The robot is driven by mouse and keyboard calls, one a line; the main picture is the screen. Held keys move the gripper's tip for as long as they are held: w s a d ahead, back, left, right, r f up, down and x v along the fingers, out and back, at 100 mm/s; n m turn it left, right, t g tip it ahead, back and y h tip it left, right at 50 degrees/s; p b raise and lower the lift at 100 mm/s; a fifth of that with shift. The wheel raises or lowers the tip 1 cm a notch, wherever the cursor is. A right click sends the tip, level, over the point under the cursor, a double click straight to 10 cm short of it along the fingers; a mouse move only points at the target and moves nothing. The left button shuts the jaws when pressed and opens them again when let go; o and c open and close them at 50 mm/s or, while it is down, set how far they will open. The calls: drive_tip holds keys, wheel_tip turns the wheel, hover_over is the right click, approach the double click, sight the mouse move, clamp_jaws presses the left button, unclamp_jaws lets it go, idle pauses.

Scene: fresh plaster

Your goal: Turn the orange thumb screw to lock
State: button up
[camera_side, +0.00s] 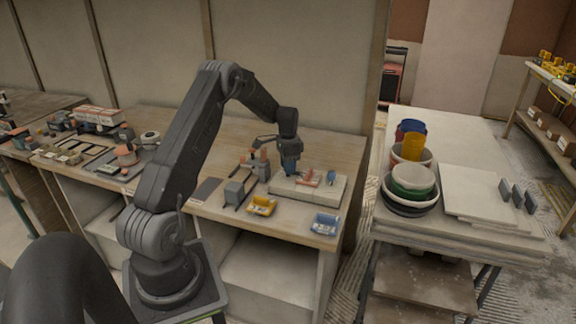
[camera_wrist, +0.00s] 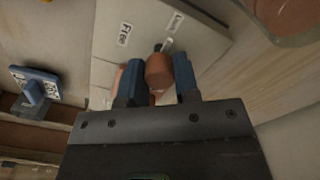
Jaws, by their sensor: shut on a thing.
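The orange thumb screw (camera_wrist: 159,72) sits between the two blue fingers of my gripper (camera_wrist: 156,60) in the wrist view, and the fingers are shut on it from both sides. A short dark and light pointer (camera_wrist: 164,46) shows just beyond the screw. Two white labels lie on the pale plate beyond it: one reads "Free" (camera_wrist: 125,34), the other (camera_wrist: 173,21) is too small to read surely. In the side view my gripper (camera_side: 291,172) points down over the pale block (camera_side: 330,197) on the bench; the screw itself is hidden there.
An orange part (camera_side: 309,178) and a small blue part (camera_side: 331,177) stand on the block, right of my gripper.

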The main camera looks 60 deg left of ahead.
drive_tip(key=shift+m, duration=0.3)
idle(0.4)
drive_tip(key=o, duration=0.9)
wheel_tip(320, 180, up, 14)
drive_tip(key=shift+f, duration=0.1)
